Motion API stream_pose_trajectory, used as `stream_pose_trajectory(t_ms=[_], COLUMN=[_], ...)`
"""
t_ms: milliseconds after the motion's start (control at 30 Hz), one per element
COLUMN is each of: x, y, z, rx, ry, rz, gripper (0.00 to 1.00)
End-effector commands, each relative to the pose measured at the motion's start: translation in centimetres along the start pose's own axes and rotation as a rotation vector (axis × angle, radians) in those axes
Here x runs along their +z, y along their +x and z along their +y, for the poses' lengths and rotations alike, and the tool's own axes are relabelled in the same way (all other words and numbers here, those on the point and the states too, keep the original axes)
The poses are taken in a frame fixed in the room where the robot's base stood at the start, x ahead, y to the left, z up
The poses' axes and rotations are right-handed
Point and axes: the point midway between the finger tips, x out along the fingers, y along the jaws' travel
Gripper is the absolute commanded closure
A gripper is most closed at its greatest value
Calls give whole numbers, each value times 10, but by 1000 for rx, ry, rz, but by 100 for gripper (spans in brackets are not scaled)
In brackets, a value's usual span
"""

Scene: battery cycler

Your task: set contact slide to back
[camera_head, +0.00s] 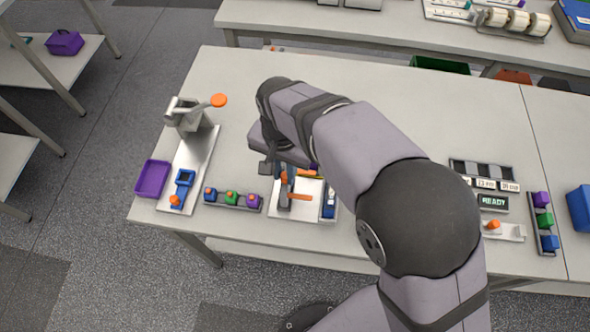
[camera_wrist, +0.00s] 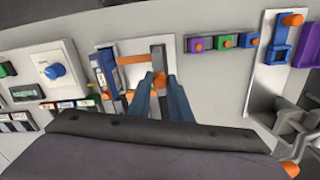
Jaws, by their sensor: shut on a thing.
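The likely contact slide is a dark upright rail with an orange knob on a pale plate (camera_head: 315,213) near the front edge of the bench. In the wrist view the orange knob (camera_wrist: 159,79) sits between the fingertips, with the rail (camera_wrist: 157,53) running on from it. My gripper (camera_wrist: 163,84) is shut on this orange knob. In the head view my gripper (camera_head: 285,176) reaches down at the plate, partly hidden by my arm. An orange bar (camera_wrist: 132,59) and a blue device (camera_wrist: 104,70) lie beside the rail.
A strip of purple, green and blue blocks (camera_head: 232,199) lies just left of the plate. Further left are a press with an orange-tipped lever (camera_head: 190,115) and a purple tray (camera_head: 152,179). A READY display (camera_head: 493,202) stands right.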

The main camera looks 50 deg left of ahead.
Motion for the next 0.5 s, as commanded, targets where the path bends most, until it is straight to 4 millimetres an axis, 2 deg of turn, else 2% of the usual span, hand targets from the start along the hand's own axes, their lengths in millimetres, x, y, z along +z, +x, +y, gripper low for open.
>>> stream_pose_trajectory(t_ms=[167,200,267,500], x=[0,0,0,0], y=[-2,-2,-2,-1], z=[-4,-4,-4,-2], rx=[-12,-12,-12,-8], ry=[1,0,0,0], rz=[2,3,3,2], gripper=[100,75,63,63])
